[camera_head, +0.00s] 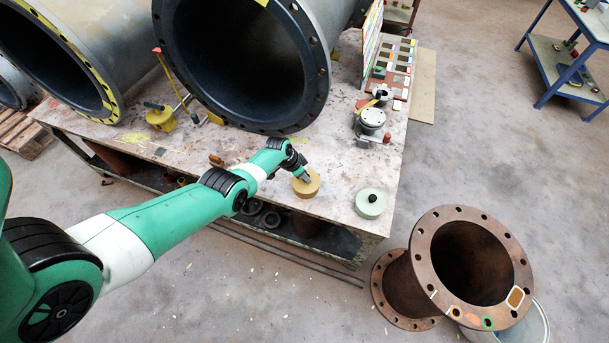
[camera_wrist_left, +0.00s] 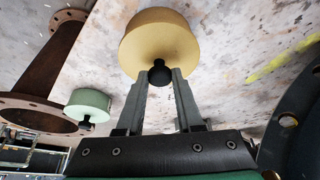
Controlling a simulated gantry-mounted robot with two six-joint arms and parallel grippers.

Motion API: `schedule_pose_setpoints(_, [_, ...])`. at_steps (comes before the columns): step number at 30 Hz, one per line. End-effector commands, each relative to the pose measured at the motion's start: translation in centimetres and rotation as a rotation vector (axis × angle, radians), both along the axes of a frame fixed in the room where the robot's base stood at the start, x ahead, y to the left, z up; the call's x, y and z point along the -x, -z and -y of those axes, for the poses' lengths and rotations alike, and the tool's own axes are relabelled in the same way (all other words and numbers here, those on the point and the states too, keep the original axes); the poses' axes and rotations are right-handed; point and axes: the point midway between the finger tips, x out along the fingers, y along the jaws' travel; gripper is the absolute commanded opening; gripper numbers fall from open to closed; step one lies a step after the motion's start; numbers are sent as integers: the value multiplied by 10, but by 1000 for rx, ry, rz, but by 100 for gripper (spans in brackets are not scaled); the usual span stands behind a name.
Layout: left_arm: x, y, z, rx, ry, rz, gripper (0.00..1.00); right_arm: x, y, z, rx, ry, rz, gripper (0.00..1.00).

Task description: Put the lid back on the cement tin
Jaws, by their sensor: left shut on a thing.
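A tan round tin-like piece (camera_head: 312,188) with a black knob is near the front edge of the bench; it also shows in the left wrist view (camera_wrist_left: 158,38). My left gripper (camera_head: 302,177) is shut on its black knob (camera_wrist_left: 160,73). I cannot tell whether this piece is a lid or a whole tin, or whether it is off the bench. A pale green round tin (camera_head: 370,207) with a black knob stands to its right, and shows at left in the left wrist view (camera_wrist_left: 88,104). My right gripper is not in view.
The speckled bench (camera_head: 335,165) carries large rubber-lined pipes (camera_head: 318,75) at the back. A yellow pot (camera_head: 160,120) stands at left. A metal fitting (camera_head: 371,121) and a colourful rack (camera_head: 390,65) are at right. A rusty flanged pipe (camera_head: 418,280) stands on the floor.

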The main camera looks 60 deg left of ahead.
Motion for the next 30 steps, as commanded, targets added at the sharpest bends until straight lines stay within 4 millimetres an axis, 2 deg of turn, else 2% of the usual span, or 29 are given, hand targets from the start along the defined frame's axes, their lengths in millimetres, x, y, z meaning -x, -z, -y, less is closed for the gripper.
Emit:
schedule_pose_setpoints(7, [0, 0, 0, 0, 0, 0, 0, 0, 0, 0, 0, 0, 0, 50])
schedule_pose_setpoints(8, [0, 0, 0, 0, 0, 0, 37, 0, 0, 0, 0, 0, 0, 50])
schedule_pose_setpoints(13, [0, 0, 0, 0, 0, 0, 68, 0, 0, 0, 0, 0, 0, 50])
schedule_pose_setpoints(14, [0, 0, 0, 0, 0, 0, 70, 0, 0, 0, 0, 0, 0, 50])
schedule_pose_setpoints(20, [0, 0, 0, 0, 0, 0, 70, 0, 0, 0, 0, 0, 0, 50])
schedule_pose_setpoints(25, [0, 0, 0, 0, 0, 0, 100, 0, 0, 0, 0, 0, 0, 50])
schedule_pose_setpoints(30, [0, 0, 0, 0, 0, 0, 100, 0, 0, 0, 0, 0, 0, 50])
